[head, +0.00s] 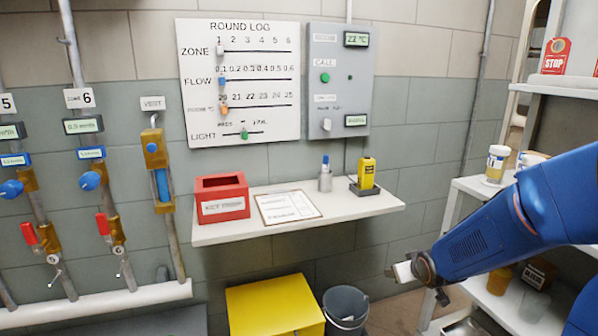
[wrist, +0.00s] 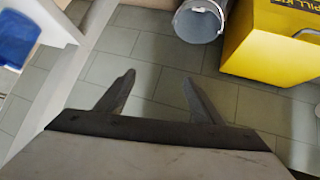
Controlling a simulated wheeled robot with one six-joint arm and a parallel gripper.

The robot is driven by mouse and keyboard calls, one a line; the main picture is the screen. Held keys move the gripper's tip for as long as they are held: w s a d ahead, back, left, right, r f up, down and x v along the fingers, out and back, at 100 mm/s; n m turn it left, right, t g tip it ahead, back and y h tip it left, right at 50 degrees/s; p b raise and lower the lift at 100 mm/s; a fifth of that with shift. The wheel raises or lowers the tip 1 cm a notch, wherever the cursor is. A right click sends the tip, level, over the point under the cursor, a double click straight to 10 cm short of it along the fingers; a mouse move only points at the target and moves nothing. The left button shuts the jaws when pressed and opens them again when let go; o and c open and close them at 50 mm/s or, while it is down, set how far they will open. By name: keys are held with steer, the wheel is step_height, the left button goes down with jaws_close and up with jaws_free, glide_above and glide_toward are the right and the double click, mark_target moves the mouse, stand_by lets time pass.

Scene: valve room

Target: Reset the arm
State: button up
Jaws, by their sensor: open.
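My blue arm comes in from the right edge in the head view. In the wrist view my gripper (wrist: 158,92) has its two dark fingers spread apart with nothing between them. Beyond the fingers is the tiled floor (wrist: 145,52).
A wall shelf (head: 345,207) holds a red box (head: 222,197), a clipboard (head: 288,207) and a yellow device (head: 366,173). Below are a yellow spill-kit bin (head: 275,308) and a grey bucket (head: 345,306). White shelving (head: 478,187) stands right, close to my arm. Pipes with valves run left.

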steer(key=s+a+r+m+g, duration=0.1)
steer(key=s+r, duration=0.2)
steer(key=s, duration=0.8)
steer(key=s+r+g, duration=0.2)
steer(key=s+r, duration=0.2)
steer(key=s, duration=0.7)
steer(key=s+a+r+m+g, duration=0.1)
steer(key=s+r, duration=0.2)
steer(key=s, duration=0.9)
steer(key=shift+a+r+m+g, duration=0.3)
steer(key=shift+r+g, duration=0.05)
steer(key=shift+g, duration=0.05)
